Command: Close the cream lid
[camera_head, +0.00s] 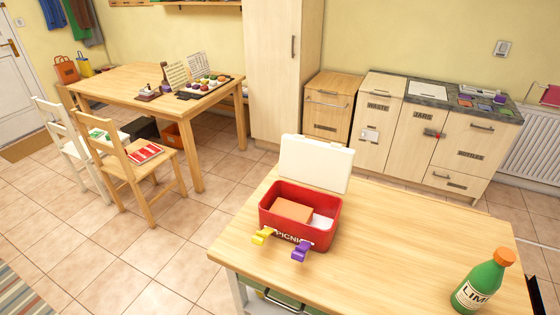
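The cream lid (315,163) stands open, close to upright, at the back edge of a red box (292,232) marked "PICNIC". The box sits on the near wooden table, left of its middle. Its open top shows an orange-brown block (291,209) and a white item (320,222) inside. A yellow clip-like piece (262,236) and a purple one (301,251) stick out at the front of the box; I cannot tell how they are attached. Neither of my grippers is in view.
A green bottle (480,284) with an orange cap stands at the table's front right. The wooden tabletop (410,235) between box and bottle is clear. Behind are cabinets (400,125); a second table (133,85) with chairs is at the left.

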